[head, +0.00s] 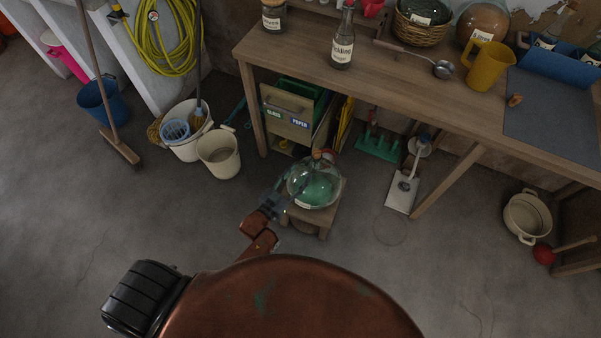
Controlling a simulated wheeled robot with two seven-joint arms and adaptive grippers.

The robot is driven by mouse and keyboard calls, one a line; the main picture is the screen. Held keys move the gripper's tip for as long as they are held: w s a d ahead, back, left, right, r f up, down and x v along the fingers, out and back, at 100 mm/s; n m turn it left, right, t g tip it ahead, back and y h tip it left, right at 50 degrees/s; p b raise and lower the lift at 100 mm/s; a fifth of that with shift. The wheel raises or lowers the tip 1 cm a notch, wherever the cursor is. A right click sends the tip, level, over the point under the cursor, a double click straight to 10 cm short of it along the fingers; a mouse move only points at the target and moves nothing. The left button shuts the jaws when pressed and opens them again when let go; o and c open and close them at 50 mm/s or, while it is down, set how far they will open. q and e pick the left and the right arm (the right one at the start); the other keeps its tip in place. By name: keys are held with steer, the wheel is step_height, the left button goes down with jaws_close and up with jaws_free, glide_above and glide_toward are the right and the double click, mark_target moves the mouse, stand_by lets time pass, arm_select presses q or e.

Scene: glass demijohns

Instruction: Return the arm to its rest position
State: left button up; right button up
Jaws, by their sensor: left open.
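My left arm reaches forward over the floor, past my copper-coloured body. My left gripper (279,194) is open, at the left side of a clear glass demijohn (322,190). The demijohn stands upright on a low wooden stool (302,221) and shows green at its middle. I cannot tell whether the fingers touch the glass. My right gripper is out of view.
A wooden workbench (400,88) runs across the back, with a labelled bottle (343,45), a yellow jug (487,66) and a ladle (442,69). A cream bucket (219,155) and a broom (119,146) stand left. A pot (527,217) is right.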

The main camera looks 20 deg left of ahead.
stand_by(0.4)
arm_select(q)
steer(key=s+a+f+g+y+p, duration=0.1)
steer(key=s+a+f+g, duration=0.15)
steer(key=s+f, duration=0.65)
steer(key=s+a+f+g+y+p, duration=0.1)
steer(key=s+a+f+g, duration=0.15)
steer(key=s+f, duration=0.65)
steer(key=s+a+f+g+y+p, duration=0.15)
steer(key=s+f+g, duration=0.3)
steer(key=f, duration=0.85)
steer(key=s+a+f+g+p, duration=0.1)
steer(key=s+f, duration=0.4)
steer(key=s, duration=1.2)
steer(key=s+a+f+n+g+p, duration=0.1)
steer(key=s+a+f+g, duration=0.2)
steer(key=s, duration=1.4)
step_height(320, 180, down, 2)
steer(key=g, duration=0.3)
steer(key=shift+s+a+f+y, duration=0.15)
steer(key=shift+s+a+y, duration=0.2)
steer(key=shift+s, duration=0.05)
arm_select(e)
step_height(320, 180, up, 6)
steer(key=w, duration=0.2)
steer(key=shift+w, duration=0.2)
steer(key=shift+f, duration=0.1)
